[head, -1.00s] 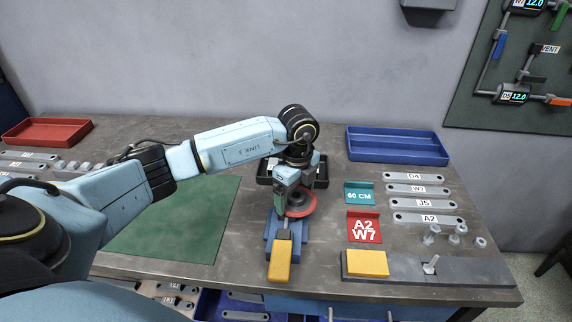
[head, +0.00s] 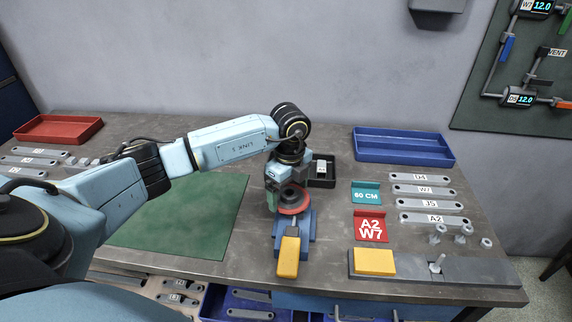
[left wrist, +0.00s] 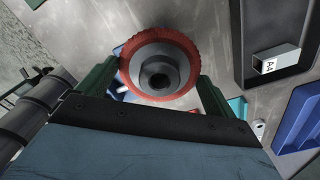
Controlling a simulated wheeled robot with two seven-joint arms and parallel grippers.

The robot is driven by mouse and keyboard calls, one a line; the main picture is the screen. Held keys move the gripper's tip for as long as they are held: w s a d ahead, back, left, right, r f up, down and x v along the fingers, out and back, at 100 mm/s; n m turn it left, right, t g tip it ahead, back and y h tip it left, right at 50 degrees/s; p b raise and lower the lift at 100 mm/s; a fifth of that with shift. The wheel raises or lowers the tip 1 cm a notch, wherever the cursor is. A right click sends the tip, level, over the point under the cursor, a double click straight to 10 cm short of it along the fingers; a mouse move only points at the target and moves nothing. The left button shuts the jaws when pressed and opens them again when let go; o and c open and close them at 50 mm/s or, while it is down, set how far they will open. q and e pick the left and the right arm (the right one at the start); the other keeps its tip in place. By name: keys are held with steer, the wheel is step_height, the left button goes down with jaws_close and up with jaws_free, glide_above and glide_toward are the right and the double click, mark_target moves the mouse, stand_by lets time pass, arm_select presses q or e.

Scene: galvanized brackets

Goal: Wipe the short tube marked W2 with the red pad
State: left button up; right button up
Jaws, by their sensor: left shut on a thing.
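My left gripper (head: 284,192) is shut on the red pad (head: 294,208), a round red disc with a grey hub. In the left wrist view the red pad (left wrist: 130,70) sits between the two green fingers of the gripper (left wrist: 157,88). The pad is over the back end of a blue fixture with a yellow handle (head: 288,256); whether it touches is unclear. A short square tube (left wrist: 275,62) reads A4 in the left wrist view and lies in a black tray (head: 322,183). I see no W2 label. My right gripper is out of view.
A green mat (head: 190,225) lies left of the fixture. A teal 60 CM sign (head: 366,186) and a red A2 W7 sign (head: 371,216) stand to its right. Labelled flat bars, bolts and a blue tray (head: 403,158) are further right. A yellow block (head: 374,262) is at the front.

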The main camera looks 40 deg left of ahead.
arm_select(q)
step_height(320, 180, up, 2)
steer(key=shift+w+r+p, duration=0.1)
steer(key=shift+r+p, duration=0.15)
steer(key=shift+p, duration=0.1)
steer(key=shift+w+d+r+p, duration=0.1)
steer(key=shift+w+r+p, duration=0.05)
steer(key=shift+r+p, duration=2.05)
steer(key=shift+r, duration=0.5)
